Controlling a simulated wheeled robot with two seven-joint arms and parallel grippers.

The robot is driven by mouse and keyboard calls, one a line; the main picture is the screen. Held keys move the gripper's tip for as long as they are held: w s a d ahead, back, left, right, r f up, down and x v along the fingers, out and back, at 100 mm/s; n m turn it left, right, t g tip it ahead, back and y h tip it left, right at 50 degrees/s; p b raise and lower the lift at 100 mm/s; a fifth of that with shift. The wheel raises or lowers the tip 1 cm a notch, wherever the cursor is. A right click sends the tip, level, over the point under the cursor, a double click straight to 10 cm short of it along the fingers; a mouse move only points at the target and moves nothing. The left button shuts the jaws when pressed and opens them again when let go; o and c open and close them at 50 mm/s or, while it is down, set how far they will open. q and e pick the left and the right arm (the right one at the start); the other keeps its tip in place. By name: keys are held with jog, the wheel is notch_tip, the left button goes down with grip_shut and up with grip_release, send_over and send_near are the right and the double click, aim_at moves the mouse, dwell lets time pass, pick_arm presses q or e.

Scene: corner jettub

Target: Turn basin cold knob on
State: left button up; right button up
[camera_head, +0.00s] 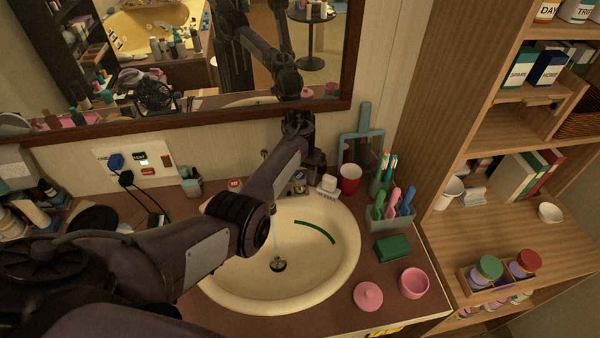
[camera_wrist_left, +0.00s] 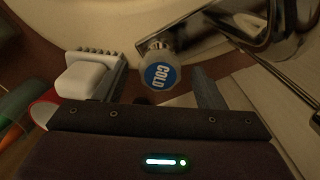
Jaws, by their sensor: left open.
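The cold knob (camera_wrist_left: 160,75) shows in the left wrist view as a small metal knob with a blue cap marked COLD. My left gripper (camera_wrist_left: 158,68) is open, with one finger on each side of the knob; I cannot tell whether either finger touches it. In the head view my left gripper (camera_head: 312,160) reaches down behind the basin (camera_head: 340,260), and my arm hides most of the faucet. The chrome faucet (camera_wrist_left: 235,28) shows beside the knob in the wrist view. A thin pale stream falls toward the drain (camera_head: 278,265). My right gripper is not in view.
A white block (camera_wrist_left: 82,80) lies close to one finger. A red cup (camera_head: 349,178), a brush holder (camera_head: 390,220), a green box (camera_head: 393,248) and pink pots (camera_head: 414,282) stand right of the basin. A mirror (camera_head: 215,110) hangs behind; a wooden shelf (camera_head: 490,235) stands at right.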

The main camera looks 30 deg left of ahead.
aim_at(300, 175)
pick_arm(q)
jog(key=shift+r, duration=3.9)
